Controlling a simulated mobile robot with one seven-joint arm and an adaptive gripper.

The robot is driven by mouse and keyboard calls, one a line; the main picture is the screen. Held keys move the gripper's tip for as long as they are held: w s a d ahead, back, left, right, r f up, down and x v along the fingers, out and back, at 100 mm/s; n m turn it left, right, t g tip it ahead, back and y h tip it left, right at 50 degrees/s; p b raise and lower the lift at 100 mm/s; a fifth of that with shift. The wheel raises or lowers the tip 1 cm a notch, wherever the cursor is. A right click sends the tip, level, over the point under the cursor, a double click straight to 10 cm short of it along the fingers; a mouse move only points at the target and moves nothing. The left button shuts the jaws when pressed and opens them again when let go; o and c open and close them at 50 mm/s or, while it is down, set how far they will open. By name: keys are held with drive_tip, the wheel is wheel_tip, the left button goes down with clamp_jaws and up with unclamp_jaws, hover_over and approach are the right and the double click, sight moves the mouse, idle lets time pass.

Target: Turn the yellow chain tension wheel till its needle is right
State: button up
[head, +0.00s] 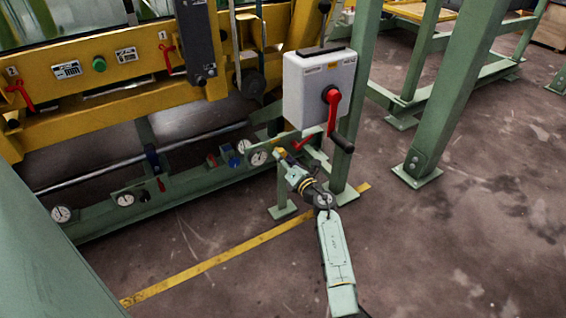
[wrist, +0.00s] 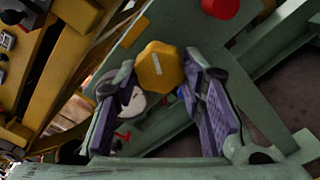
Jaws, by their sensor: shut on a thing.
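The yellow wheel (wrist: 160,66) is a lobed knob with a short pale mark on its face, near the middle of the wrist view. My gripper (wrist: 158,72) is shut on it, one finger on each side. In the head view my gripper (head: 288,164) reaches the lower green frame beside the wheel (head: 280,152). A round white gauge (wrist: 134,101) shows just below the wheel in the wrist view, partly hidden by the left finger. It also shows left of my gripper in the head view (head: 259,158). Its needle is too small to read.
A grey switch box (head: 318,85) with a red handle (head: 332,100) stands close above my gripper. Other gauges (head: 61,214), a red knob (head: 212,160) and a blue knob (head: 233,162) line the green beam. Open floor lies to the right.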

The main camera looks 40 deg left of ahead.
drive_tip(key=shift+w+d+n+b, duration=0.1)
drive_tip(key=shift+n+b, duration=1.75)
drive_tip(key=shift+n, duration=1.35)
drive_tip(key=shift+w+n+b, duration=0.1)
drive_tip(key=shift+n+b, duration=1.75)
drive_tip(key=shift+n, duration=1.35)
drive_tip(key=o, duration=1.1)
drive_tip(key=shift+s, duration=0.1)
drive_tip(key=shift+o, duration=0.2)
